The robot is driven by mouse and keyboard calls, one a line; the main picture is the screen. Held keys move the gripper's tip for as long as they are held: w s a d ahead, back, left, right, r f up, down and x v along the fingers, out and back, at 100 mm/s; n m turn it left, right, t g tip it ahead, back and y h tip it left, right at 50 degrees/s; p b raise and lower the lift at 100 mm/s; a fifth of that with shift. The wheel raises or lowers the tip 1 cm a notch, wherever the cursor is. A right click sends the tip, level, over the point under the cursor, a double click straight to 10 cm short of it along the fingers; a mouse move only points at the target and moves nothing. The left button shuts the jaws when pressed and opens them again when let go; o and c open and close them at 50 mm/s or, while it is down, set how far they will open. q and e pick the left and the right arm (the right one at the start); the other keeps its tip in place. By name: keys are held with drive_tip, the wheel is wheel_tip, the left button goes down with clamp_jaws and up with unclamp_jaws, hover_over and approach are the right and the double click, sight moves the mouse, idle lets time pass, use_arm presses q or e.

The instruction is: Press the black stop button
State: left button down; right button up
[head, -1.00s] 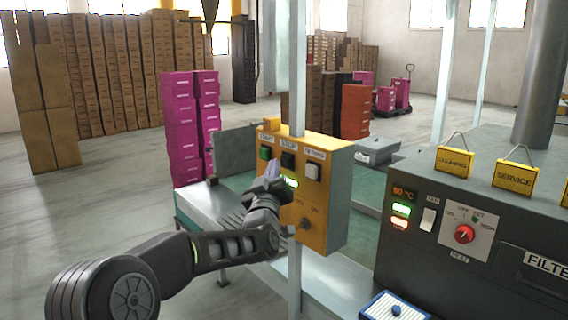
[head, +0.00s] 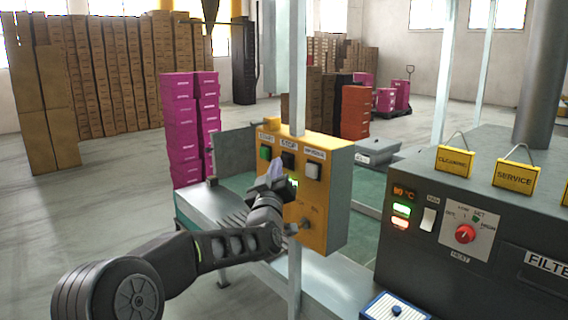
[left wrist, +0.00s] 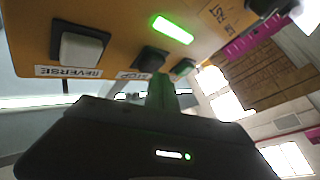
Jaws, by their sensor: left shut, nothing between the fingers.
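The black stop button (head: 288,160) is the middle one in the top row of a yellow control box (head: 325,215), under a STOP label. My left gripper (head: 272,173) is shut and empty in front of the box, its tip just below and left of the black button. In the left wrist view the black button (left wrist: 151,59) shows just beyond the narrow shut fingertips (left wrist: 162,92). I cannot tell whether the tip touches it. My right gripper is not in view.
A green button (head: 265,153) and a white button (head: 312,171), labelled REVERSE in the left wrist view, flank the black one. A lit green lamp (left wrist: 173,30) and a knob (head: 304,224) sit lower on the box. A dark control cabinet (head: 440,230) stands to the right.

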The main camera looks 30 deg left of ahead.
use_arm(q)
drive_tip(key=shift+w+d, duration=0.15)
drive_tip(key=shift+w, duration=0.4)
idle(0.5)
idle(0.4)
drive_tip(key=shift+s+a+b, duration=0.25)
drive_tip(key=shift+s+b, duration=0.7)
drive_tip(key=shift+b, duration=0.05)
drive_tip(key=s+b, duration=0.2)
drive_tip(key=s+a+b, duration=0.1)
drive_tip(key=s+b, duration=0.1)
drive_tip(key=shift+s+a, duration=0.2)
drive_tip(key=shift+s, duration=0.2)
idle(0.4)
